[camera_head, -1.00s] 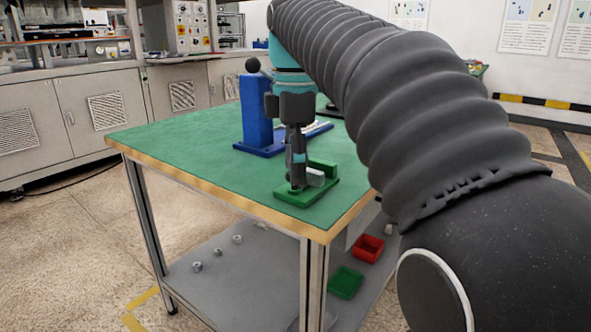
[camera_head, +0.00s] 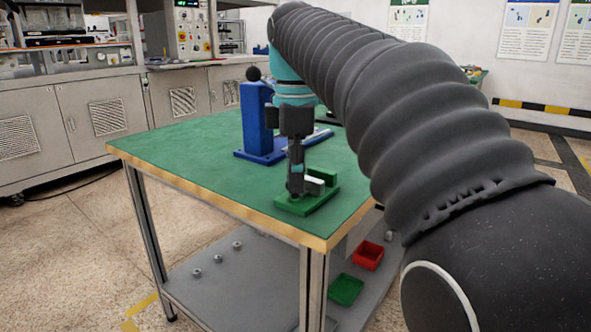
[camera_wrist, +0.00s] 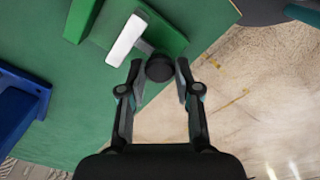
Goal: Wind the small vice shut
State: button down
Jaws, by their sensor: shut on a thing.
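The small vice is a green body on a flat base (camera_head: 312,203) near the front right corner of the green-topped table. In the wrist view its green body (camera_wrist: 157,32) lies at the top, with a white block (camera_wrist: 126,41) beside it and a short grey rod leading to a dark round knob (camera_wrist: 159,68). My gripper (camera_wrist: 160,72) has its fingers on either side of this knob and is shut on it. In the head view my gripper (camera_head: 297,186) points down at the vice and hides part of it. The gap between the vice jaws cannot be judged clearly.
A blue fixture (camera_head: 258,130) with a black ball on top stands behind the vice on the table (camera_head: 190,155). The table's front edge is close to the vice. A red bin (camera_head: 367,256) and a green bin (camera_head: 345,290) sit on the lower shelf. The table's left side is clear.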

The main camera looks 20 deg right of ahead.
jog(key=m+p, duration=0.2)
jog(key=m, duration=0.1)
jog(key=shift+r, duration=0.15)
jog(key=m+p, duration=0.3)
jog(key=m, duration=0.1)
jog(key=shift+m, duration=0.3)
jog(key=m, duration=0.1)
jog(key=m+p, duration=0.1)
jog(key=m, duration=0.1)
jog(key=shift+s+f+m, duration=0.1)
jog(key=shift+f+m, duration=0.1)
jog(key=shift+m, duration=0.1)
jog(key=m, duration=0.3)
jog(key=shift+f+m, duration=0.1)
jog(key=shift+m, duration=0.2)
jog(key=m, duration=0.6)
jog(key=shift+a, duration=0.1)
jog(key=m, duration=0.6)
jog(key=shift+m, duration=0.4)
